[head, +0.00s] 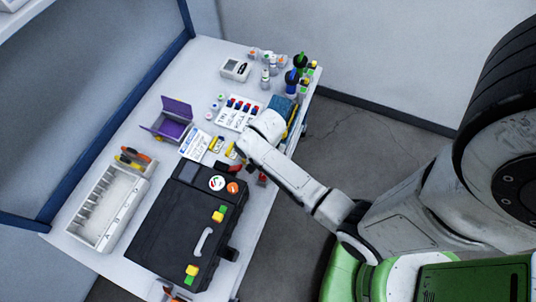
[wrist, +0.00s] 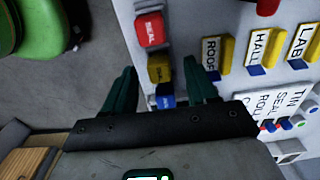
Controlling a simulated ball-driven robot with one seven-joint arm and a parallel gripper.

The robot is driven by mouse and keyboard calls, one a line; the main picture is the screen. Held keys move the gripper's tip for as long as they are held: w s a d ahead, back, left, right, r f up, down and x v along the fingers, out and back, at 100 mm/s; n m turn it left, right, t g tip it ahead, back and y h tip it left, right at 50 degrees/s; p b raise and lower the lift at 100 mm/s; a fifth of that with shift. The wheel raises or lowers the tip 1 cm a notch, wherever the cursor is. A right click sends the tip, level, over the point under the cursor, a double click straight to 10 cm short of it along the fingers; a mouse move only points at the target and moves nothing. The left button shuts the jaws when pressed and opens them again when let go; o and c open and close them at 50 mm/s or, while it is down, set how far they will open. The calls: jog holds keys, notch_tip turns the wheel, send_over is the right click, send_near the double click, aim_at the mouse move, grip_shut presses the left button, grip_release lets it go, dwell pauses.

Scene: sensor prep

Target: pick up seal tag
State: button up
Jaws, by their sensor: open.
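The seal tag (wrist: 150,29) is a red block with white lettering reading SEAL, at the top of the wrist view near the table's edge. A small red block (head: 262,178) by the edge in the head view appears to be the same tag. My gripper (wrist: 160,67) is open, its two dark green fingers pointing up the picture toward the tags. The seal tag is beyond the fingertips, not between them. A yellow tag (wrist: 159,69) and a blue tag (wrist: 165,94) show in the gap between the fingers. In the head view the arm hides the fingers.
Yellow-and-blue labelled pieces, including HALL (wrist: 259,48) and LAB (wrist: 302,40), stand to the right. A black case (head: 180,235), a purple box (head: 175,122) and a white compartment tray (head: 103,210) occupy the table (head: 190,80). Open floor lies beyond the edge.

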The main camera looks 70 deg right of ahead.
jog(key=shift+f, duration=1.15)
jog(key=c, duration=1)
